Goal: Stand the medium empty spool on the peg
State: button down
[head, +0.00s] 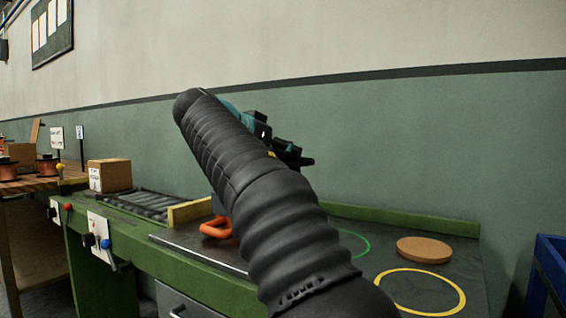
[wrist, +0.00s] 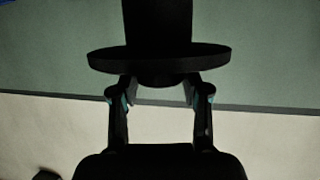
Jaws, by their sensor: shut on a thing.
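A dark spool-like thing (wrist: 160,60) with a wide round flange and a thick core fills the top of the wrist view. My gripper (wrist: 160,86) is shut on it, one finger on each side just below the flange. It is in shadow, so its colour and size are hard to tell. In the head view my gripper (head: 286,152) is raised above the green bench, against the wall, partly behind my arm. The held thing cannot be made out clearly there. I cannot pick out a peg in either view; my arm covers part of the bench.
The green bench (head: 145,245) bears a yellow ring (head: 462,300), a green ring (head: 366,240) and a tan round disc (head: 424,249). An orange looped thing (head: 217,229) lies beside my arm. A cardboard box (head: 110,175) stands left. A blue bin (head: 550,265) is at right.

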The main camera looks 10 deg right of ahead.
notch_tip(320, 180, up, 8)
jog(key=p, duration=0.3)
jog(key=shift+f, duration=0.15)
jog(key=shift+s+a, duration=0.1)
